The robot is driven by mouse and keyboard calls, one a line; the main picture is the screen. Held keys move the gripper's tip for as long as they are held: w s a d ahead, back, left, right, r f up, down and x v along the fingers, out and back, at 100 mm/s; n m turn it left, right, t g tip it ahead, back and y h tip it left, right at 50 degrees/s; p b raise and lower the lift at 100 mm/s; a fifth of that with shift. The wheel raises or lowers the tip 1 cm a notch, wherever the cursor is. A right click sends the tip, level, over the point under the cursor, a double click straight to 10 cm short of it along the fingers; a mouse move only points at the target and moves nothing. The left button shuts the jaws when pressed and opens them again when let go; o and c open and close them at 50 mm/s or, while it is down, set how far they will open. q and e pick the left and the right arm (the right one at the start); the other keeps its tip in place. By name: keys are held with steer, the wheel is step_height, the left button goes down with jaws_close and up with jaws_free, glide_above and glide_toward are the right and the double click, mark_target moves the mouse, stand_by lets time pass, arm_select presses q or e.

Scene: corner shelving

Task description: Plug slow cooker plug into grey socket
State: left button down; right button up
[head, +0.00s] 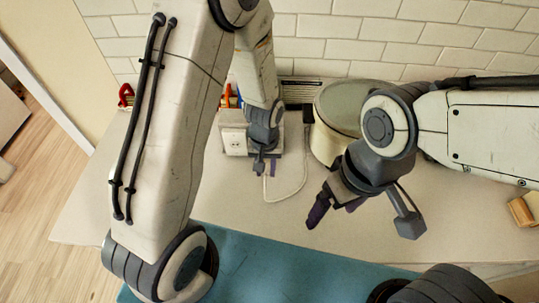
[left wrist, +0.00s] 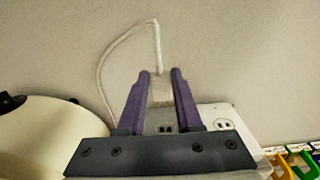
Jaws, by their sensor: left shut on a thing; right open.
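My left gripper (head: 266,168) is shut on the slow cooker plug (left wrist: 161,91), a pale block between its purple fingers in the left wrist view. A white cord runs from the plug and loops toward the slow cooker (head: 336,140), a round cream pot with a grey-green lid; its side also shows in the left wrist view (left wrist: 40,135). The pale grey socket (head: 235,142) stands just left of my left gripper, partly hidden by it. In the left wrist view the socket (left wrist: 214,112) shows outlets below and right of the plug; contact cannot be told. My right gripper (head: 336,207) is open and empty.
A white tiled wall (head: 350,45) closes off the back of the counter (head: 90,215). Coloured items (left wrist: 290,163) stand beside the socket. A teal mat (head: 260,265) lies in front. A small wooden object (head: 522,211) is at right. The counter's middle is clear apart from the cord.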

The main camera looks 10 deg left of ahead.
stand_by(0.3)
arm_select(q)
steer(key=shift+s+d, duration=0.2)
steer(key=shift+s, duration=0.5)
steer(key=shift+w+a+p, duration=0.15)
steer(key=shift+w+a, duration=0.05)
steer(key=shift+w, duration=0.7)
steer(key=shift+w+a+p, duration=0.1)
steer(key=shift+w+a, duration=0.05)
steer(key=shift+w, duration=0.7)
steer(key=shift+w+a+p, duration=0.15)
steer(key=shift+w+a, duration=0.05)
steer(key=shift+w, duration=0.7)
steer(key=shift+w+a, duration=0.15)
steer(key=shift+w, duration=0.55)
steer(key=shift+w+a, duration=0.15)
steer(key=shift+w, duration=0.5)
steer(key=c, duration=0.5)
jaws_free()
